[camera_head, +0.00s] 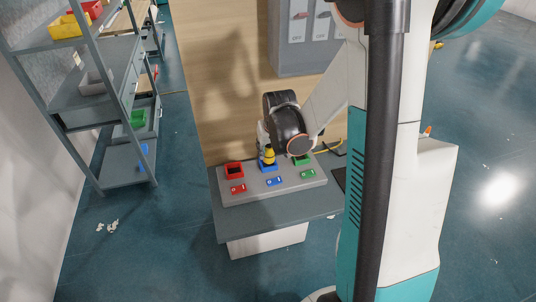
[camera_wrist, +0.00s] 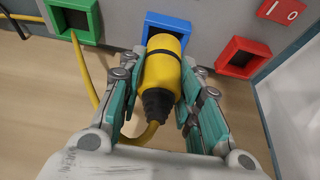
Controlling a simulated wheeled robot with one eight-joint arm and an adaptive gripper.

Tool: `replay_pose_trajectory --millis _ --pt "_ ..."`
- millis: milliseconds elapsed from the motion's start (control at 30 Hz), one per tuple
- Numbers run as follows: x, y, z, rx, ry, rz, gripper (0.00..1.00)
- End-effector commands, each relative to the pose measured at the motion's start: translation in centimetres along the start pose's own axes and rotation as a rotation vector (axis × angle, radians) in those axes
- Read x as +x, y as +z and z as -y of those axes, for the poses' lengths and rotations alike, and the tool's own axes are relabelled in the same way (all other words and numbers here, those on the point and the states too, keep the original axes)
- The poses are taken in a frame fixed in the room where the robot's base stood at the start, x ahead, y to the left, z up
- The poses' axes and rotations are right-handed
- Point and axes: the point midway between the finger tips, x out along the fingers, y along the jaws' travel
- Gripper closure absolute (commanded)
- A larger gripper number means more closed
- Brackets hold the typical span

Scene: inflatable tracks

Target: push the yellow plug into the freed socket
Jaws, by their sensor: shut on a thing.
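The yellow plug (camera_wrist: 163,70), with a black band and a black ribbed tail, is between the two teal-padded fingers of my gripper (camera_wrist: 160,58), which is shut on it. Its front end is at the blue socket (camera_wrist: 165,22) and hides part of it; I cannot tell how far it is in. In the head view the plug (camera_head: 268,154) stands over the blue socket in the panel's middle. The red socket (camera_wrist: 240,58) at right and the green socket (camera_wrist: 72,20) at left show dark openings without plugs.
The grey panel (camera_head: 285,192) sits on a dark table (camera_head: 228,228) and carries red, blue and green switches in front of the sockets. A yellow cable (camera_wrist: 83,65) runs past the green socket.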

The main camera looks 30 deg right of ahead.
Motion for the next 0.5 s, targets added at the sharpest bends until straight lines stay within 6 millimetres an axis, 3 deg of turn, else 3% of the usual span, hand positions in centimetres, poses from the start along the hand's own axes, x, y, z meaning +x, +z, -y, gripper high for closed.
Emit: replay_pose_trajectory --millis 100,300,500 --pt "0.6 -1.2 0.0 0.000 0.000 0.000 0.97" --pt "3.6 0.2 0.0 0.000 0.000 0.000 0.97" --pt "3.6 0.3 0.0 0.000 0.000 0.000 0.97"
